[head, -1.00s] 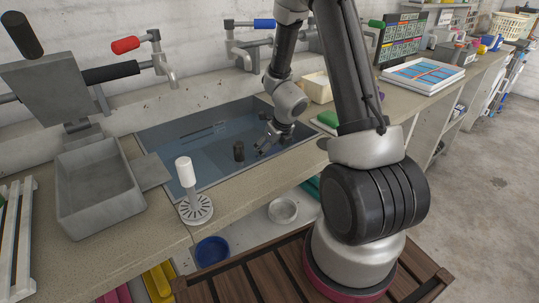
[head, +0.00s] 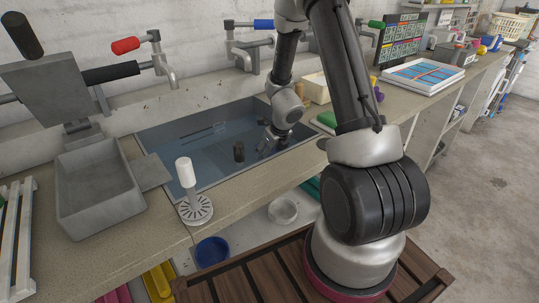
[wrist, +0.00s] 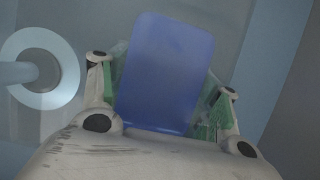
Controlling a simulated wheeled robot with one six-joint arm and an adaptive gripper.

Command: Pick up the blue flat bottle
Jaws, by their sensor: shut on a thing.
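The blue flat bottle (wrist: 168,72) fills the middle of the wrist view, its broad flat face toward the camera. My gripper (wrist: 162,100) is shut on it, with one finger with a green pad on each side. In the head view my gripper (head: 268,146) is low inside the sink basin (head: 190,163), near its right end. The bottle cannot be made out in the head view.
A dark upright cylinder (head: 239,151) stands in the sink just left of my gripper. A pale round ring-like thing (wrist: 42,68) is left of the bottle in the wrist view. A white-handled drain piece (head: 187,172) stands on the front counter edge. Taps (head: 243,52) rise behind the sink.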

